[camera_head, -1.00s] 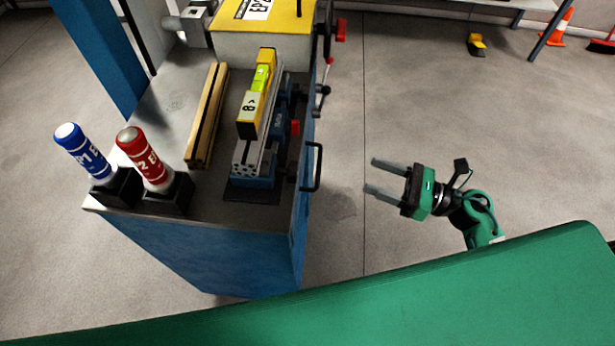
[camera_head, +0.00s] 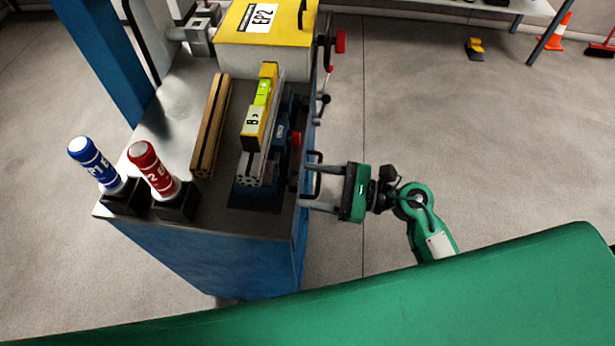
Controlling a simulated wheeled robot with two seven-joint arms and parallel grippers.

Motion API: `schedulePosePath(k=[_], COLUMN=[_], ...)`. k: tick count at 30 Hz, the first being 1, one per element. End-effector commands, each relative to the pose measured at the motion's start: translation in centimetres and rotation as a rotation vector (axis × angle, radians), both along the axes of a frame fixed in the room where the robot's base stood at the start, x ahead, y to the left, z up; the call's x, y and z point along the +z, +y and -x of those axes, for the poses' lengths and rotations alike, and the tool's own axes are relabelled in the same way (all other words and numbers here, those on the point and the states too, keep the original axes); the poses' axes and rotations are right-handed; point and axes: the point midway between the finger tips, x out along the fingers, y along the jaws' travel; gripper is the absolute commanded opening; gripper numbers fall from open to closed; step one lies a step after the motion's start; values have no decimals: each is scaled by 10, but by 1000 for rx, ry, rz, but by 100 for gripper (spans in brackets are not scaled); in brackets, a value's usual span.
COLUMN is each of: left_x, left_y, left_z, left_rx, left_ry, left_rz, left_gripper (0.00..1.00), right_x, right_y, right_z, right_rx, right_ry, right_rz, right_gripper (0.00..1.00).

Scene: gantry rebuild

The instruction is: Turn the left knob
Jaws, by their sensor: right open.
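On the right side of the blue workbench (camera_head: 255,255) are a red knob (camera_head: 340,41) at the back and a black-ended lever (camera_head: 324,100) in front of it. I cannot tell which one is the left knob. My right gripper (camera_head: 304,184) is open and empty, its fingers pointing left at the bench's right edge. A black bar handle (camera_head: 318,170) lies at the fingers, between them or just under them; I cannot tell whether they touch. The knob and lever are further back than the gripper. My left gripper is not in view.

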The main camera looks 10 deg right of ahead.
Motion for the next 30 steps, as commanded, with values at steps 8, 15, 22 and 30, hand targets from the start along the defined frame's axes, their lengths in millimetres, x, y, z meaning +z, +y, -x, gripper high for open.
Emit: schedulePosePath(k=[8,15,22,30], left_x=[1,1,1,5], left_y=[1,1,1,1], left_z=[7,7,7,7], left_rx=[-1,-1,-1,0], left_ry=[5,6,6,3], left_rz=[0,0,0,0], left_gripper=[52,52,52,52], right_x=[0,0,0,1], right_y=[15,15,14,14], right_z=[-6,-6,-6,-6], right_rx=[0,1,0,2], right_ry=[0,0,0,34], right_rz=[0,0,0,-10], right_gripper=[59,53,14,15])
